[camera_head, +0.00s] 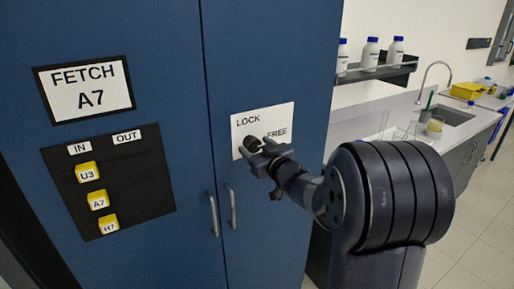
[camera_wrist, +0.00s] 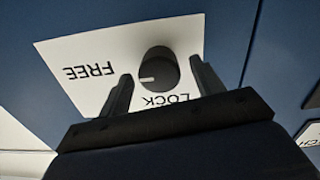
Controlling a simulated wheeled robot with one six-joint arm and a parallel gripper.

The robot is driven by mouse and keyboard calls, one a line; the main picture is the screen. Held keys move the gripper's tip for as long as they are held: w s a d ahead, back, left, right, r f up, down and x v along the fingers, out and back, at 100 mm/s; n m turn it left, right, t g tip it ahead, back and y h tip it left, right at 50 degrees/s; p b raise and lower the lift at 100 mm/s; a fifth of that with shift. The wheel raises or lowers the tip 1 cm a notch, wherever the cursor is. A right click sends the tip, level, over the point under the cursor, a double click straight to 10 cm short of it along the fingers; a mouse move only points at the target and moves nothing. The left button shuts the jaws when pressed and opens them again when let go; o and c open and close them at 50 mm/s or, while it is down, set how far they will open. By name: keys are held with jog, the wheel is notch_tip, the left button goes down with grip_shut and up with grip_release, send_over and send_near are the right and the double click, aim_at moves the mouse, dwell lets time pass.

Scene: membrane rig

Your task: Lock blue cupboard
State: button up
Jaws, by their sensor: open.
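The blue cupboard (camera_head: 265,45) has two doors, which look closed, with a vertical handle (camera_head: 213,214) on the left door and another handle (camera_head: 232,207) on the right. A white plate (camera_head: 282,112) on the right door reads LOCK and FREE. A dark round knob (camera_wrist: 158,68) sits on this plate. In the wrist view, which is upside down, its white mark lies on the side towards FREE. My gripper (camera_wrist: 162,73) is open, with one finger on each side of the knob; I cannot tell whether they touch it. In the head view my gripper (camera_head: 258,150) partly covers the plate.
A board (camera_head: 150,190) on the left door holds yellow tags U3, A7 and H7 under IN; OUT is bare. A sign (camera_head: 85,88) above reads FETCH A7. A counter with a sink (camera_head: 450,115) and a bottle shelf (camera_head: 375,72) stand at right. Floor is clear there.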

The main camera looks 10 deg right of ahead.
jog(key=shift+c, duration=0.3)
jog(key=c, duration=0.9)
jog(key=shift+f+n+b, duration=0.1)
jog(key=shift+n+b, duration=0.2)
jog(key=shift+b, duration=0.1)
jog(key=n+b, duration=0.3)
jog(key=b, duration=0.1)
jog(key=shift+f, duration=0.15)
jog(key=n+b, duration=0.3)
jog(key=n, duration=0.2)
jog(key=shift+b, duration=0.35)
jog(key=n+b, duration=0.3)
jog(key=n, duration=0.1)
jog(key=shift+a+n, duration=0.1)
jog(key=shift+n, duration=0.2)
jog(key=n+b, duration=0.2)
jog(key=n, duration=0.2)
jog(key=shift+n, duration=0.4)
